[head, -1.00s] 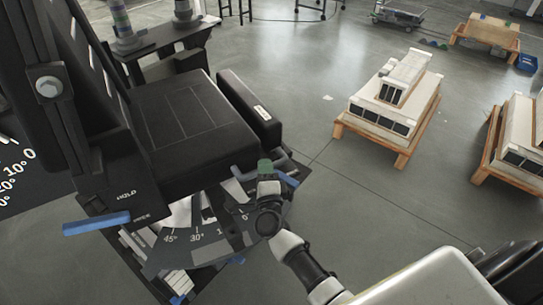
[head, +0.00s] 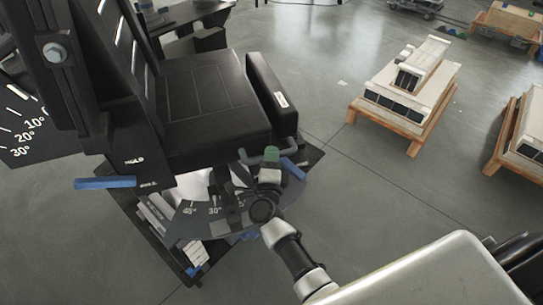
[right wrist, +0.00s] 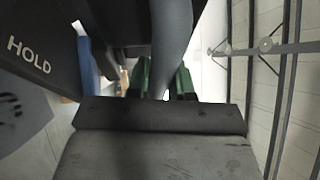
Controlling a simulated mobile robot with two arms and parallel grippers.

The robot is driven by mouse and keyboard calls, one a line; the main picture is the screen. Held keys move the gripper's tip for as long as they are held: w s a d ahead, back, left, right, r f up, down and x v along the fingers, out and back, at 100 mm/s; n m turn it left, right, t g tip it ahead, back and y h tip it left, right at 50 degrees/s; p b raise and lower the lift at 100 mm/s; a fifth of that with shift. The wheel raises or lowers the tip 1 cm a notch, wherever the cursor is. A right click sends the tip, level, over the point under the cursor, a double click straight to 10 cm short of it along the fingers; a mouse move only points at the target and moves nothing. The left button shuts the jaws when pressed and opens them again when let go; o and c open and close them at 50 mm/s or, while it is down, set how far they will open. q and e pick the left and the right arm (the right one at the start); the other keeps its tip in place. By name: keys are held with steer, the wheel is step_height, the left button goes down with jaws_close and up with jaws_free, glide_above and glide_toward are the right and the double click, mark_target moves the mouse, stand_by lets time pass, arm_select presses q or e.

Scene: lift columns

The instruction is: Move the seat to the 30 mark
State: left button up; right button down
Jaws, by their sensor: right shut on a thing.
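The black padded seat (head: 212,100) stands at the left of the head view with its tall backrest behind it. Below it lies a grey angle scale (head: 202,222) with marks 45° and 30° readable. The lower marks are hidden by my right arm, and I cannot tell which mark the seat points at. My right gripper (head: 271,155), with green fingertips, is shut on the grey bar handle (head: 282,157) under the seat's front right corner. The right wrist view shows the grey handle (right wrist: 172,40) between the green fingers. My left gripper is not in view.
A blue lever (head: 105,183) sticks out near the word HOLD. A second scale (head: 22,125) is at the far left. An armrest (head: 272,95) flanks the seat. Wooden pallets with model blocks (head: 415,90) stand on the right, with bare floor between.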

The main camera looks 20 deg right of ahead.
steer(key=c, duration=1)
jaws_free()
steer(key=v, duration=0.7)
steer(key=shift+s+a+f, duration=0.1)
steer(key=shift+s+a, duration=0.05)
steer(key=shift+s, duration=0.1)
steer(key=s+a+f+n+g+y+p, duration=0.25)
steer(key=s+f+n+y, duration=0.3)
steer(key=f+n, duration=0.4)
steer(key=s+a+f+n+g+y+p, duration=0.1)
steer(key=s+f+n+g+y, duration=0.35)
steer(key=f, duration=0.85)
steer(key=s+d+f+n+g, duration=0.3)
steer(key=s+f+n, duration=0.1)
steer(key=s, duration=0.6)
steer(key=s+d+f+n+g+p, duration=0.1)
steer(key=s+d+f+n+g, duration=0.2)
steer(key=s, duration=0.7)
steer(key=s+d+f+n+g+h+p, duration=0.1)
steer(key=s+d+f+n+g, duration=0.3)
steer(key=s+f, duration=0.3)
steer(key=shift+s+d+f+n, duration=0.2)
steer(key=shift+s+n, duration=0.2)
steer(key=shift+s, duration=0.6)
steer(key=shift+s+d+f+n, duration=0.15)
steer(key=shift+s+n, duration=0.25)
steer(key=shift+s, duration=0.55)
